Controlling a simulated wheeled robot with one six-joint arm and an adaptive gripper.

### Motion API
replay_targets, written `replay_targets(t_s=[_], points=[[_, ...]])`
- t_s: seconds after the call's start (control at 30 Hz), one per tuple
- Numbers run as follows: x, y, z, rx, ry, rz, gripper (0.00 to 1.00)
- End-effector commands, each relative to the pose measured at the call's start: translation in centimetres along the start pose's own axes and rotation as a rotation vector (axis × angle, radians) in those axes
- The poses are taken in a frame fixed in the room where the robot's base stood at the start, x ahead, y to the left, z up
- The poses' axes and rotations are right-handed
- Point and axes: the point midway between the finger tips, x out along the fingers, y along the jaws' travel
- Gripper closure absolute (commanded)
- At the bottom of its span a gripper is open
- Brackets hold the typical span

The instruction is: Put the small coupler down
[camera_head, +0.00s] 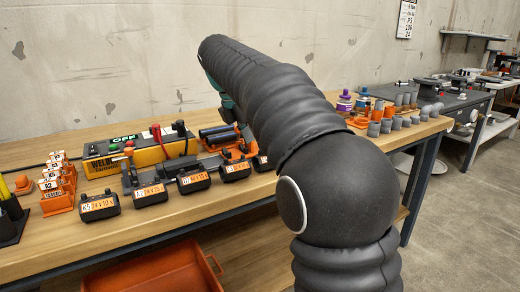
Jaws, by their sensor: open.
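A row of black fittings with orange labels stands along the bench's front edge, likely couplers: one at the left (100,205), then others (150,195), (193,179) and (235,169). I cannot tell which is the small coupler. My arm crosses the picture from bottom right to upper centre. My gripper (229,114) shows only as a dark part below a teal wrist piece, above the bench near the orange and dark clamp fixture (240,145). The fingertips are mostly hidden behind my arm. No held object is visible.
A yellow welder box (140,155) with red and black cable ends stands behind the row. Orange labelled holders (56,190) are at left. Grey pipe pieces (374,129) and purple and blue bottles (344,101) are at right. An orange bin (150,275) sits below the bench top.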

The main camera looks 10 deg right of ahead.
Motion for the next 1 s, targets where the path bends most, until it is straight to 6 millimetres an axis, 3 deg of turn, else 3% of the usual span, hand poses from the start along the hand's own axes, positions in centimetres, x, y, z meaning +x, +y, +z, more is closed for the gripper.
replay_targets(t_s=[0.03,0.2,0.4,0.8,1.0], points=[[-1.4,0.1,0.1,-0.001,0.0,0.004,0.28],[-4.7,0.1,0.1,-0.001,-0.001,0.003,0.28],[-7.0,0.1,0.0,-0.001,-0.001,0.001,0.28],[-7.7,-0.3,0.1,0.015,0.002,0.004,0.28],[-7.2,-3.7,0.3,0.214,0.039,0.051,0.28]])
